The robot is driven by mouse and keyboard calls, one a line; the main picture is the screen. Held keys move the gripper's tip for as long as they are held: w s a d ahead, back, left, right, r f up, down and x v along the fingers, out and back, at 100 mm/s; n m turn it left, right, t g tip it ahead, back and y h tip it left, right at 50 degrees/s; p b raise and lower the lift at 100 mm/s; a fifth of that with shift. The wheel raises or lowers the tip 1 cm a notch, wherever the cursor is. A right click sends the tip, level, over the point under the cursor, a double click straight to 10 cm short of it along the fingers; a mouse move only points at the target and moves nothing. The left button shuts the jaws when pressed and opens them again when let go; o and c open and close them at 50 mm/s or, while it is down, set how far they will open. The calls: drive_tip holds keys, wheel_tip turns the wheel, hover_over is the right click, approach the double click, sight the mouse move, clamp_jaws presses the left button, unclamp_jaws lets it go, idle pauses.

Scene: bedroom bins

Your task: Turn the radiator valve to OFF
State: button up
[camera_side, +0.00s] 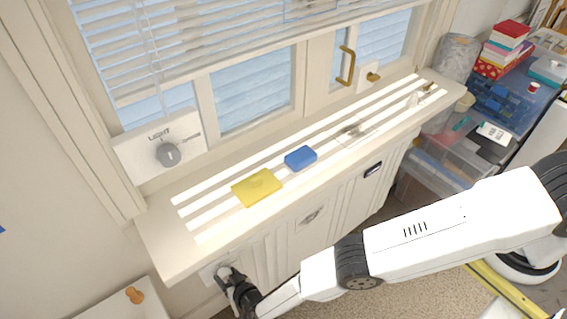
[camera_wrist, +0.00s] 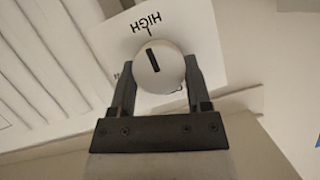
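The radiator valve is a round white knob (camera_wrist: 160,75) with a black pointer line, in front of a white plate (camera_wrist: 205,45). The pointer's upper end is towards the tick at the word HIGH, which appears upside down. Other lettering at the left of the plate is mostly hidden. My gripper (camera_wrist: 158,78) has one dark finger on each side of the knob, close against its edges; I cannot tell whether both press on it. In the side view my gripper (camera_side: 233,280) is at the valve plate, below the sill's left end.
The window sill (camera_side: 165,235) overhangs the valve, with a yellow cloth (camera_side: 257,187) and a blue block (camera_side: 300,158) on it. A LIGHT dial (camera_side: 168,155) is on the wall above. A white surface with an orange knob (camera_side: 134,295) stands at lower left.

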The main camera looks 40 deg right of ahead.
drive_tip(key=c, duration=0.3)
drive_tip(key=shift+a+n+h, duration=0.1)
drive_tip(key=shift+n+h, duration=0.6)
drive_tip(key=shift+n, duration=0.3)
drive_tip(key=o, duration=1.3)
drive_tip(key=shift+c, duration=0.2)
drive_tip(key=shift+s, duration=0.3)
